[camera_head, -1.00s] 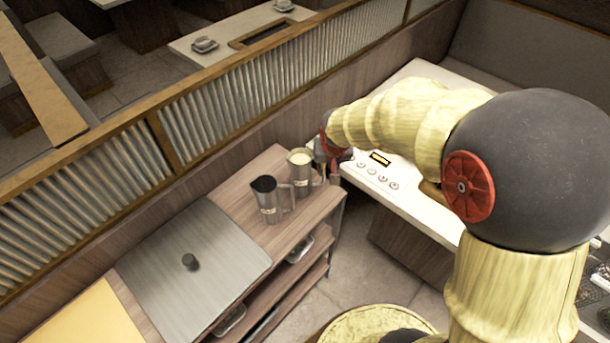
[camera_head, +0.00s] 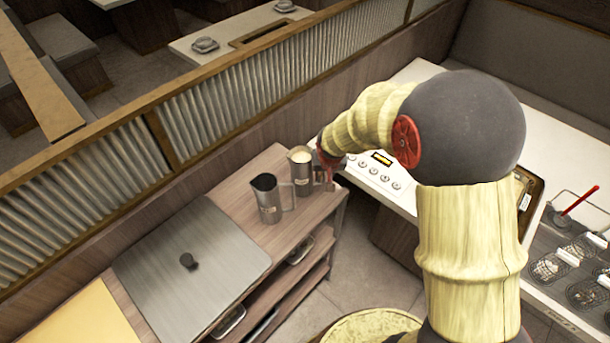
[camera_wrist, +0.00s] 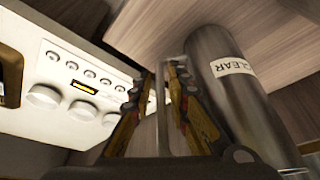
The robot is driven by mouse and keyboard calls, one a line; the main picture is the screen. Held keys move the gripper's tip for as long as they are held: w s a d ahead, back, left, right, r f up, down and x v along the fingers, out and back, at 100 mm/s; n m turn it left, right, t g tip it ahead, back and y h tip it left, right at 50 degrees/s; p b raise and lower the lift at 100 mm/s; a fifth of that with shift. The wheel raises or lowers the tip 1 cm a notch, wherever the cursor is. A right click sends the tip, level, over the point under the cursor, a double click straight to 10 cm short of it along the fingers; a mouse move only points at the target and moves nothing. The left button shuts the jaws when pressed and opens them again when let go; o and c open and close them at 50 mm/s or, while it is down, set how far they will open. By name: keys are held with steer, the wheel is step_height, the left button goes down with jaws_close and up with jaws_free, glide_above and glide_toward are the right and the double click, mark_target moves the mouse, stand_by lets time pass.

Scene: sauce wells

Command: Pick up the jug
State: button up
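A steel jug (camera_head: 301,173) with pale cream contents stands upright at the back right end of the wooden counter. In the wrist view its grey side (camera_wrist: 236,95) carries a white label reading "CLEAR". My gripper (camera_head: 326,168) is at its right, handle side. In the wrist view my gripper's fingers (camera_wrist: 163,80) lean in at either side of the thin upright handle and look shut on it. The jug's base still appears to be on the counter. A second steel jug (camera_head: 270,203), dark inside, stands just to the front left of it, its handle towards the right.
A grey lid with a black knob (camera_head: 188,261) lies left on the counter (camera_head: 226,193). A ribbed partition (camera_head: 215,105) runs behind. A white unit with knobs and a yellow display (camera_head: 381,158) stands to the right. Wire baskets (camera_head: 555,268) are at far right.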

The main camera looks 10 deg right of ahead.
steer(key=shift+c, duration=0.6)
jaws_close()
steer(key=shift+w+r, duration=0.1)
